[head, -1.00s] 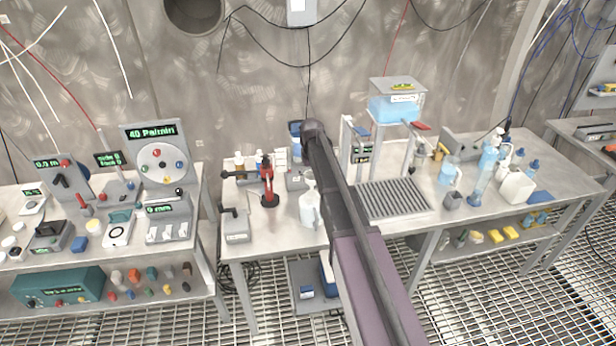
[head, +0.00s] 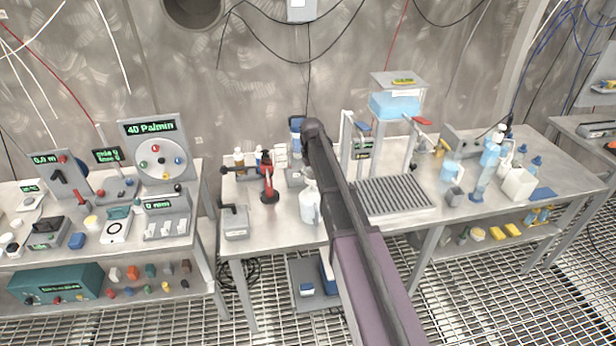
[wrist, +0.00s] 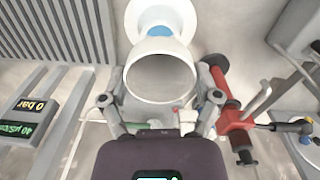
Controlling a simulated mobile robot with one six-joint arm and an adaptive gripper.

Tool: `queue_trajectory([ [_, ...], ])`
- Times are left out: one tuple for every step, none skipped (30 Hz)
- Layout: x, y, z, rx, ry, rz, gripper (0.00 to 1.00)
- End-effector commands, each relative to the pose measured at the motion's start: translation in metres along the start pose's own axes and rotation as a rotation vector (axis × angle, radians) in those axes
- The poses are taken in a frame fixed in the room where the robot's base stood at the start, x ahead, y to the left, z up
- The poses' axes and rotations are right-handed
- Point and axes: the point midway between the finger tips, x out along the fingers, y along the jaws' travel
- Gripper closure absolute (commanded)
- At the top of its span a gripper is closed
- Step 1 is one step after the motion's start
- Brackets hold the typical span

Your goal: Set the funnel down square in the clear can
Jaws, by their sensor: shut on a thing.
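In the wrist view the white funnel (wrist: 160,52) is between the fingertips of my gripper (wrist: 160,105). Its wide round mouth faces the camera and shows a grey inside. My gripper is shut on it, one finger on each side. Directly beyond the funnel is a white rounded thing (wrist: 160,14) with a small blue patch; I cannot tell if it is part of the can. In the head view my arm hides the gripper and the funnel. A pale, whitish vessel (head: 309,206) stands left of my arm; I cannot tell whether this is the clear can.
A red and black fixture (head: 269,188) stands left of the pale vessel; red parts (wrist: 237,122) are close to my right finger in the wrist view. A slatted grate (head: 395,196) lies right of my arm. A blue tank (head: 396,106) stands on a raised frame behind.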

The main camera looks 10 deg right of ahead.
Motion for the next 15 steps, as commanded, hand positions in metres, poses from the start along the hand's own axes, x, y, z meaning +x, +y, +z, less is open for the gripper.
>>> queue_trajectory([
  [0.0038, 0.0001, 0.0000, 0.000, 0.000, 0.000, 0.60],
  [0.0048, 0.0001, 0.0000, 0.000, 0.000, 0.000, 0.60],
  [0.0062, 0.0001, 0.0000, 0.000, 0.000, 0.000, 0.60],
  [0.0071, 0.0001, 0.0000, 0.000, 0.000, 0.000, 0.60],
  [0.0080, 0.0001, 0.0000, 0.000, 0.000, 0.000, 0.60],
  [0.0089, 0.0002, 0.0000, 0.000, 0.000, 0.000, 0.60],
  [0.0094, 0.0002, 0.0000, 0.000, 0.000, 0.000, 0.60],
  [0.0098, 0.0002, 0.0000, 0.000, 0.000, 0.000, 0.60],
  [0.0101, 0.0002, 0.0001, 0.000, 0.000, 0.000, 0.60],
  [0.0102, 0.0002, 0.0001, 0.000, 0.000, 0.000, 0.60],
  [0.0102, 0.0002, 0.0001, 0.000, 0.000, 0.000, 0.60],
  [0.0101, 0.0003, 0.0001, 0.000, 0.000, 0.000, 0.60],
  [0.0099, 0.0003, 0.0001, 0.000, 0.000, 0.000, 0.60],
  [0.0098, 0.0003, 0.0001, 0.000, 0.000, 0.000, 0.60],
  [0.0097, 0.0003, 0.0001, 0.000, 0.000, 0.000, 0.60],
])
